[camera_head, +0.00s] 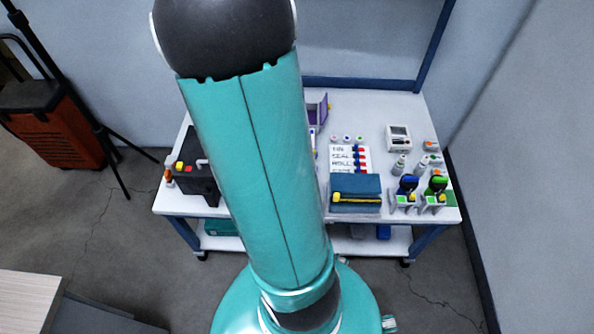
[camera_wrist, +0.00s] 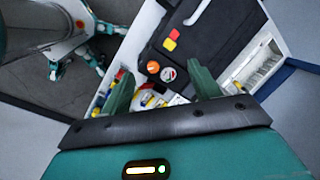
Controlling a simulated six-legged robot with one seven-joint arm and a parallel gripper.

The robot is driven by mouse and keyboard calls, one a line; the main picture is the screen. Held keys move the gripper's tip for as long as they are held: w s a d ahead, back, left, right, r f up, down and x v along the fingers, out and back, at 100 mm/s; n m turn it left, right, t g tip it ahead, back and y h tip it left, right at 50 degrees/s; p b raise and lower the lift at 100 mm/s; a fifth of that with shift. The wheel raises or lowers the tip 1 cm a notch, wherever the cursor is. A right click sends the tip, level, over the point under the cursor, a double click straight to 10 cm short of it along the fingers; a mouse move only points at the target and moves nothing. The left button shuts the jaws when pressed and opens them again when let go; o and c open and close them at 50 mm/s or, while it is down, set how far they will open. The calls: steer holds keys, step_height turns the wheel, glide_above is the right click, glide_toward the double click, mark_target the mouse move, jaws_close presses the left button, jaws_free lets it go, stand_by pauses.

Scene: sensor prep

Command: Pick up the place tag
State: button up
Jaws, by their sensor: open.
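My gripper (camera_wrist: 162,88) is open in the wrist view, its two green fingers apart with nothing held between them. It points down over one end of the table, beside a black case (camera_wrist: 222,50). Small white, yellow and red items (camera_wrist: 150,98) lie between and beyond the fingertips, partly hidden by the gripper body. I cannot tell whether one of them is the place tag; no tag can be made out for sure in either view. In the head view my teal arm covers the table's middle and hides my gripper.
The white table (camera_head: 280,97) holds the black case (camera_head: 197,165) at left. A lettered white board (camera_head: 343,155), a blue box (camera_head: 355,188), a white device (camera_head: 398,137), and blue and green-topped tools (camera_head: 407,187) stand at right. A tripod (camera_head: 75,85) stands left on the floor.

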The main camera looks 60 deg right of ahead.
steer(key=s+d+f+m+g, duration=0.2)
steer(key=s+d+f+m, duration=0.8)
steer(key=s+d+f, duration=0.4)
steer(key=shift+h, duration=0.4)
step_height(320, 180, down, 9)
steer(key=shift+a+r, duration=0.1)
steer(key=shift+a, duration=0.05)
steer(key=shift+d+f, duration=0.15)
steer(key=shift+f, duration=1.4)
steer(key=shift+d+f, duration=0.1)
steer(key=shift+f, duration=1.45)
steer(key=c, duration=1)
steer(key=shift+c, duration=0.2)
steer(key=shift+r, duration=0.1)
